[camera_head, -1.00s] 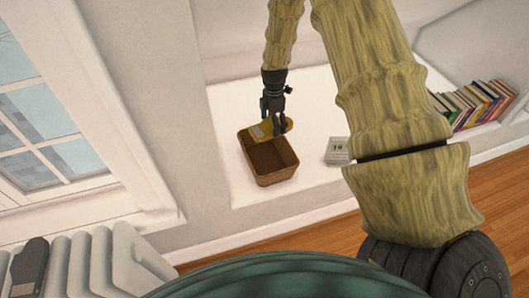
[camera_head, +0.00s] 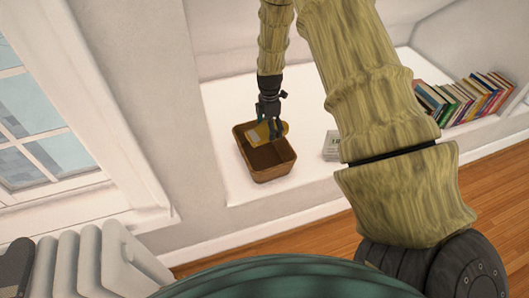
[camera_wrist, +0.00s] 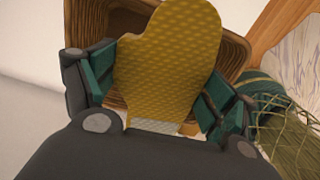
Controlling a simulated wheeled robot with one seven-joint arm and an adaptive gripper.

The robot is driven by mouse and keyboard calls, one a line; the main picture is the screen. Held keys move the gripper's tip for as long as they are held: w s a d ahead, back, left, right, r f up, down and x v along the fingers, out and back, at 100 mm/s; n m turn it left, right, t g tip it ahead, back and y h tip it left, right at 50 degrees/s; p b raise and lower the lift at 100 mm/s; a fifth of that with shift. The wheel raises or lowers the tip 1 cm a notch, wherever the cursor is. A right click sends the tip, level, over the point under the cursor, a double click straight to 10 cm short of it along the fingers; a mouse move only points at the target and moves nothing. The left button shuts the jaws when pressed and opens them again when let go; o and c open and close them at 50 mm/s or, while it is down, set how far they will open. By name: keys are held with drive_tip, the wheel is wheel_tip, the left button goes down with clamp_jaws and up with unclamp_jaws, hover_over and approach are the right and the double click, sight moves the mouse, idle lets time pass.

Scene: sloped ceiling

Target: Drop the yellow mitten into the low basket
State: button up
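The yellow mitten (camera_head: 259,135) is held by my gripper (camera_head: 270,128) over the back part of the low brown basket (camera_head: 272,176). In the wrist view the mitten (camera_wrist: 165,65) lies between the two green finger pads, which meet its sides. Its patterned face shows and its rounded end points away from my gripper. The woven basket wall (camera_wrist: 90,25) shows behind the mitten and the mitten hides much of the opening. In the head view the basket stands upright on a white ledge, and its visible inside is empty. Whether the mitten touches the rim I cannot tell.
A small light block-like item (camera_head: 332,146) stands on the ledge right of the basket. A row of books (camera_head: 463,97) stands further right. A window (camera_head: 45,130) and a white radiator (camera_head: 95,262) are at left. The ledge (camera_head: 300,100) behind the basket is clear.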

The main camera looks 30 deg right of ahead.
drive_tip(key=o, duration=0.3)
wheel_tip(320, 180, up, 12)
drive_tip(key=shift+w, duration=0.15)
idle(0.7)
idle(0.3)
